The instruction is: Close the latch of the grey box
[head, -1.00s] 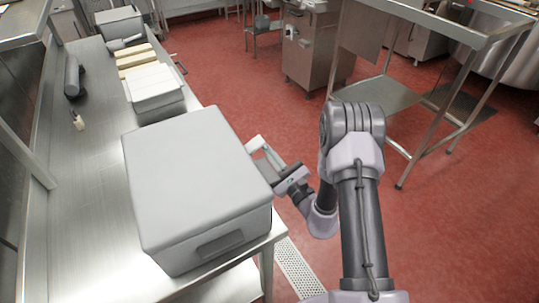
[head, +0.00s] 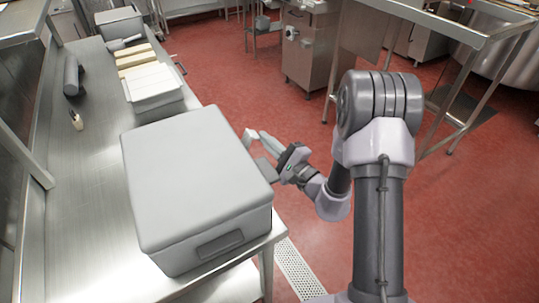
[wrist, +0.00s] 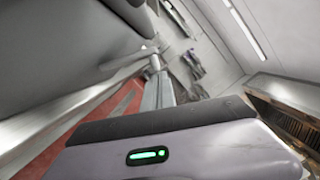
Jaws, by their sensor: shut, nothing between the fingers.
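The grey box (head: 195,180) stands on the steel table with its lid down. A dark recessed handle (head: 220,243) shows on its near side. My gripper (head: 265,140) is beside the box's right side, shut and empty, with its fingers pointing toward the far end of that side. In the wrist view the shut fingers (wrist: 156,75) extend ahead, and the box's grey wall (wrist: 60,45) fills the upper left. A darker piece (wrist: 132,14) sticks out at the top there; I cannot tell if it is the latch. The head view does not show the latch clearly.
A white lidded container (head: 153,88) and cutting boards (head: 135,60) stand farther along the steel table (head: 95,165). Another grey box (head: 118,22) is at its far end. A steel cart frame (head: 455,100) stands right of my arm. Red floor lies open between.

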